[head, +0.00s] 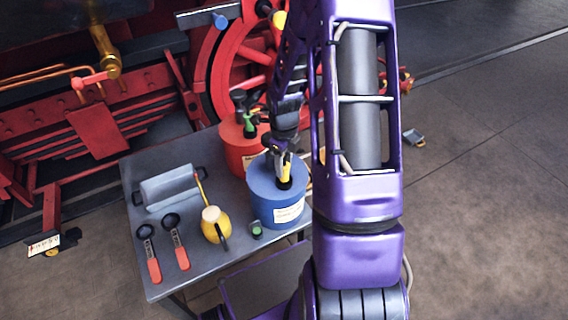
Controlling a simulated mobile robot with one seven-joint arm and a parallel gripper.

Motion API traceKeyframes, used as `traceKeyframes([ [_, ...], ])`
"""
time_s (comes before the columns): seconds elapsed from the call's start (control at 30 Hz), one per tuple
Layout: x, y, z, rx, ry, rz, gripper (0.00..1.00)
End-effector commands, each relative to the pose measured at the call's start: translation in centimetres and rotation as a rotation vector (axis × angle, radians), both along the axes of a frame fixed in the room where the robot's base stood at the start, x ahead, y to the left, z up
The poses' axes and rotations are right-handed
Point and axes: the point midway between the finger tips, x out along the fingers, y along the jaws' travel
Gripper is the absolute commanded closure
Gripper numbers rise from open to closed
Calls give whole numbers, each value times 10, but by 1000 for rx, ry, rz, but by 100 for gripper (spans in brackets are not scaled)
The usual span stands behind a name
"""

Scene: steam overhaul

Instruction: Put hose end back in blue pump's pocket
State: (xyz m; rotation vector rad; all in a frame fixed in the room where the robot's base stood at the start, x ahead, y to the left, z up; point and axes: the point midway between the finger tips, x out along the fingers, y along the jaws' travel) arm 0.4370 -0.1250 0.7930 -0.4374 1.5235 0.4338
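The blue pump (274,205), a round blue can with a pale label, stands upright near the right edge of the grey table. My arm reaches down from above, and my gripper (284,172) is right over the pump's top. A small yellow and black piece shows between the gripper and the pump lid; I cannot tell whether it is the hose end. The fingers are small and partly covered by my wrist, so I cannot tell whether they are open or shut. The pump's pocket cannot be made out.
A red pump (240,152) stands just behind the blue one. The table (190,262) also carries a grey roll (168,188), two red-handled tools (181,256), a yellow oil can (213,230) and a small green-topped item (257,229). Red locomotive wheels stand behind.

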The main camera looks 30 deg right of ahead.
Motion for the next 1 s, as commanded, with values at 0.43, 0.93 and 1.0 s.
traceKeyframes([
  [0.43,0,0,0,0,0,0,24],
  [0.93,1,0,92,-3,-7,-1,24],
  [1.0,1,0,109,-4,-6,1,24],
])
